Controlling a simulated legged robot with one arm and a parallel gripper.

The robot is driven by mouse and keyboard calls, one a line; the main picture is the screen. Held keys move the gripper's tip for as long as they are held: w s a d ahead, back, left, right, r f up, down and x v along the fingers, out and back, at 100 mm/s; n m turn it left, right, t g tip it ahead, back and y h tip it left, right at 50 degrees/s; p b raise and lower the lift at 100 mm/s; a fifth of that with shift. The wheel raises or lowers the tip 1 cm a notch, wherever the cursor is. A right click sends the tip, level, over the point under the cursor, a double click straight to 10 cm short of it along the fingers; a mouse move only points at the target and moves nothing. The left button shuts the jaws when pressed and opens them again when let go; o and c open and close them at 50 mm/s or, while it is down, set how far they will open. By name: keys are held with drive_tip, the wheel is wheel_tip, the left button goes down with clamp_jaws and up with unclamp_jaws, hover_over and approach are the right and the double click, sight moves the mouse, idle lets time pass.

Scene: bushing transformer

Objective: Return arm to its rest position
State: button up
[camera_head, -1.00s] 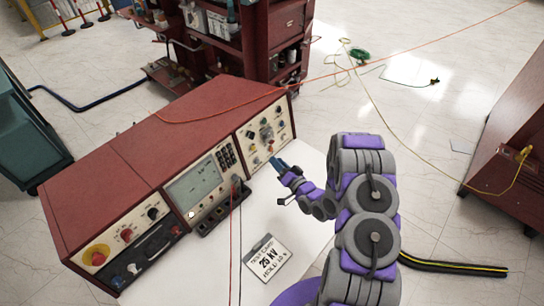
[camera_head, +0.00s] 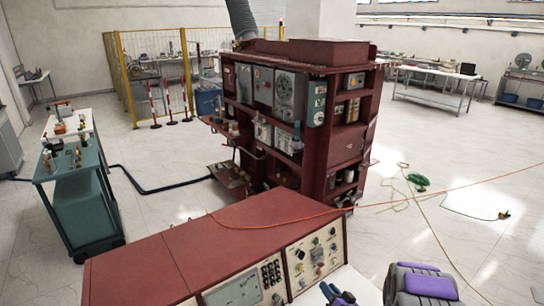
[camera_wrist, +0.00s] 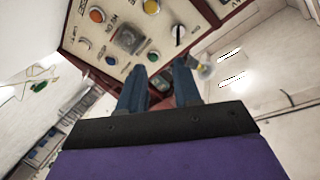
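My gripper (camera_head: 330,291) shows at the bottom edge of the head view, in front of the control console (camera_head: 225,235). Only its blue fingertips and part of the purple and grey arm show there. In the wrist view, the two blue fingers of my gripper (camera_wrist: 159,85) stand apart with nothing held between them. The console's cream panel (camera_wrist: 130,38) with coloured buttons and a dark knob is beyond the fingers. The rest of my arm is cut off by the frame.
A tall red equipment cabinet (camera_head: 295,110) stands behind the console. A teal cart (camera_head: 80,190) is at the left. An orange cable (camera_head: 440,197) crosses the console top and runs right. A yellow fence (camera_head: 155,70) is at the back. The floor at right is mostly open.

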drive_tip(key=d+r+n+g+h+b, duration=0.2)
drive_tip(key=d+r+g+h, duration=0.3)
drive_tip(key=r, duration=0.1)
drive_tip(key=s+r+g+h, duration=0.2)
drive_tip(key=s+r+g, duration=0.1)
drive_tip(key=s+r, duration=0.55)
drive_tip(key=s+a+r+g+b, duration=0.1)
drive_tip(key=s+a+r+g, duration=0.1)
drive_tip(key=s, duration=1)
drive_tip(key=s+a+r+g+y+b, duration=0.1)
drive_tip(key=s+a+r+g, duration=0.2)
drive_tip(key=s, duration=0.9)
drive_tip(key=s+a+r+n+g+b, duration=0.1)
drive_tip(key=s+a+r+g, duration=0.2)
drive_tip(key=s+a, duration=0.4)
drive_tip(key=s, duration=0.5)
drive_tip(key=shift+s+g+y+b, duration=0.15)
drive_tip(key=shift+g+y+b, duration=0.15)
drive_tip(key=shift+a, duration=0.1)
